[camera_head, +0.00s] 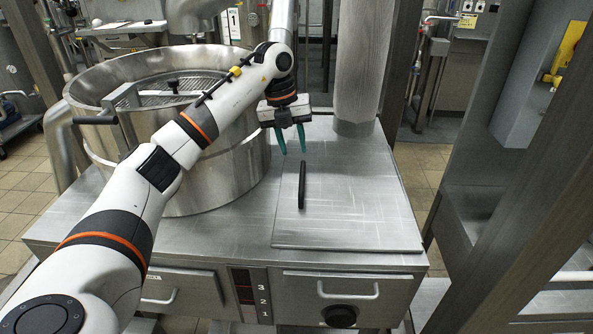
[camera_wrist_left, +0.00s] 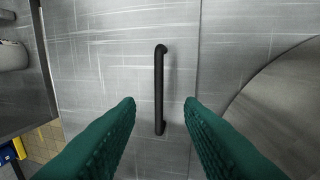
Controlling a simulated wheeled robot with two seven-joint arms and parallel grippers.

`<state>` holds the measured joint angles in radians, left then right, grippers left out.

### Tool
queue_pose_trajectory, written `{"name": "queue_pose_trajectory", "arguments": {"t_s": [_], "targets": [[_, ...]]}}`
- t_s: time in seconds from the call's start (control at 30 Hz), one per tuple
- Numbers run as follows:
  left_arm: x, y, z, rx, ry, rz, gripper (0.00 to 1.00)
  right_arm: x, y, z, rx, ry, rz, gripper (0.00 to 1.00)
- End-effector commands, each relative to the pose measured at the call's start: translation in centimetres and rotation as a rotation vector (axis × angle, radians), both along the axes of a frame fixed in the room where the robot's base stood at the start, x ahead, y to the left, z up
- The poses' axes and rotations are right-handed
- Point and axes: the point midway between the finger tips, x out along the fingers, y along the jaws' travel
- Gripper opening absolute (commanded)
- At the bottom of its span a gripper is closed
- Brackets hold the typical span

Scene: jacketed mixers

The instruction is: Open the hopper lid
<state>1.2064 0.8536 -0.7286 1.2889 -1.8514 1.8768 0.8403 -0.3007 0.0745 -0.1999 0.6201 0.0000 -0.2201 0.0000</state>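The hopper lid (camera_head: 370,215) is a flat square metal plate lying shut on top of the steel cabinet. A black bar handle (camera_head: 302,185) stands on it, left of the lid's middle. My left gripper (camera_head: 292,152) is open and empty, with green fingers pointing down above the lid near the handle's far end. In the left wrist view the handle (camera_wrist_left: 159,90) appears between the two spread fingertips, lengthwise along the gap, with clear space on both sides. The fingers do not appear to touch it. My right gripper is not in view.
A large round steel vessel (camera_head: 232,165) with a mesh grate stands left of the lid, beneath my left arm. A vertical metal column (camera_head: 360,70) rises behind the lid. Steel posts and a blue-grey box (camera_head: 540,75) stand at right. The lid's right side is clear.

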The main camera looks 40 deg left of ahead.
Motion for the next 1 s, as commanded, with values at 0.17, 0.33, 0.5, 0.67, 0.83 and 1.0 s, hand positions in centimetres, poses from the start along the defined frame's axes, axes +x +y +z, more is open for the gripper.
{"name": "queue_pose_trajectory", "arguments": {"t_s": [0.17, 0.33, 0.5, 0.67, 0.83, 1.0], "targets": [[0.3, -0.7, -3.6, -0.002, 0.005, -0.002, 0.34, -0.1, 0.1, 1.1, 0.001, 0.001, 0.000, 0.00], [0.6, -1.2, -6.4, -0.003, 0.003, -0.002, 0.34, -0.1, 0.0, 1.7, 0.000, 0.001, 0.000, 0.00], [0.8, -1.5, -8.0, -0.004, 0.000, -0.004, 0.34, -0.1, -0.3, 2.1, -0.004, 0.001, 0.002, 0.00], [0.9, -1.6, -8.6, -0.003, 0.000, -0.003, 0.34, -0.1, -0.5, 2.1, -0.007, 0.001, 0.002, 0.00], [0.9, -1.6, -8.6, -0.003, 0.000, -0.003, 0.34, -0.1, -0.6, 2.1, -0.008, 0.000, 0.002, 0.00], [0.9, -1.6, -8.6, -0.003, 0.000, -0.002, 0.11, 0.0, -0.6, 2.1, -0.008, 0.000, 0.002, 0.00]]}}
